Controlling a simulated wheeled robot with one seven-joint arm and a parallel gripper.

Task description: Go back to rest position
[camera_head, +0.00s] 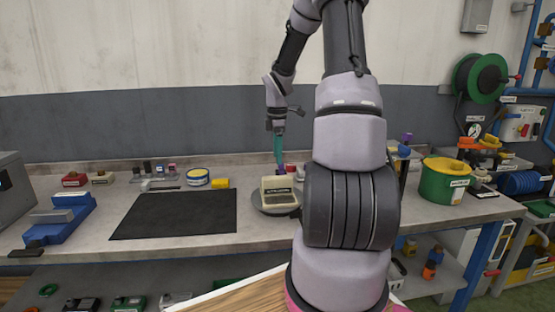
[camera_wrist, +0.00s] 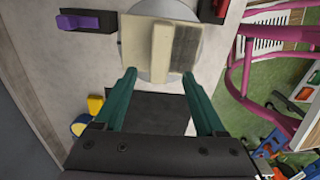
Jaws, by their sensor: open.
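My gripper (camera_head: 279,160) hangs fingers-down over the back of the bench, its teal fingers apart. In the wrist view the two fingers of my gripper (camera_wrist: 159,77) are spread with nothing between them. A cream box with a dark label (camera_head: 277,190) sits on a round grey turntable plate (camera_head: 262,211). In the wrist view the cream box (camera_wrist: 160,42) lies just beyond the fingertips, on the plate (camera_wrist: 163,78). I cannot tell the exact height of the fingers over it. My arm hides part of the bench right of the plate.
A black mat (camera_head: 175,215) lies left of the plate. A blue vise-like tool (camera_head: 62,220) stands at the far left. A yellow-blue tin (camera_head: 198,178) and small items line the back. A green pot with a yellow lid (camera_head: 444,182) stands right. The wall is close behind.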

